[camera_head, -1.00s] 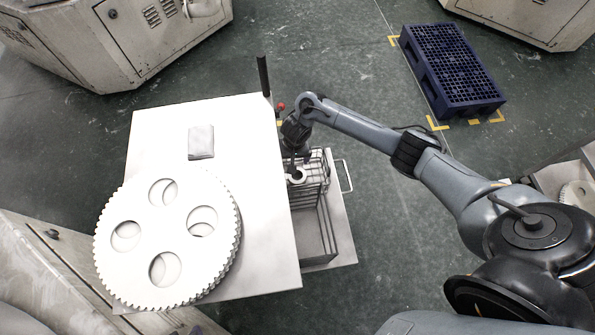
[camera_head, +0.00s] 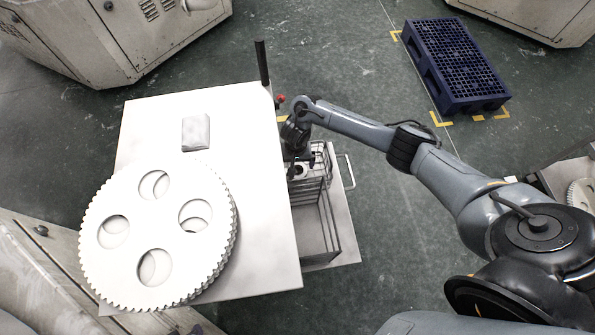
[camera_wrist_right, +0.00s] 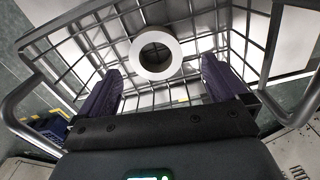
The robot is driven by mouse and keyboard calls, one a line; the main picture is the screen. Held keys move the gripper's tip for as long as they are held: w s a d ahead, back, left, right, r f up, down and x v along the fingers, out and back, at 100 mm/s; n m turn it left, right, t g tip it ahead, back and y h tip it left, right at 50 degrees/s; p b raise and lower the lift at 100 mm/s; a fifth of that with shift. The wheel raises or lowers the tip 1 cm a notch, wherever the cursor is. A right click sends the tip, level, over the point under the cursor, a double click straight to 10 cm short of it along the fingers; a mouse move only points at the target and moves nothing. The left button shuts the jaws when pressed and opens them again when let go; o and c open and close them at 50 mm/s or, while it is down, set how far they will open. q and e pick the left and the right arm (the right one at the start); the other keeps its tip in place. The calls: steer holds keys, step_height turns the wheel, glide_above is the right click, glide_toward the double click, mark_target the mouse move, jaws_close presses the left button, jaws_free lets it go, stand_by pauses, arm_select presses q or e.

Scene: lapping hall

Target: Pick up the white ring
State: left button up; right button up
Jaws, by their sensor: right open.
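The white ring (camera_wrist_right: 156,36) is a thick round band with an open hole, inside the wire basket (camera_wrist_right: 92,52) in the right wrist view. In the head view it is small and partly hidden below my right gripper (camera_head: 301,160). In the wrist view my right gripper (camera_wrist_right: 161,66) is open, with one dark finger left of the ring and one right of it. Clear gaps show between the fingers and the ring, and nothing is held. My left gripper is not in view.
The wire basket is beside a pale table (camera_head: 262,235) bearing a stack of large toothed discs (camera_head: 158,235) and a small grey block (camera_head: 196,132). A dark upright post (camera_head: 262,63) stands at the table's far corner. A blue pallet (camera_head: 455,65) lies on the floor.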

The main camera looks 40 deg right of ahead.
mark_target(297, 172)
steer(key=f+b, duration=0.2)
steer(key=f, duration=0.1)
steer(key=f+b, duration=0.1)
steer(key=shift+s+d+f, duration=0.1)
steer(key=shift+d+f, duration=0.2)
steer(key=shift+c, duration=0.3)
steer(key=c, duration=1.2)
steer(key=shift+r, duration=0.2)
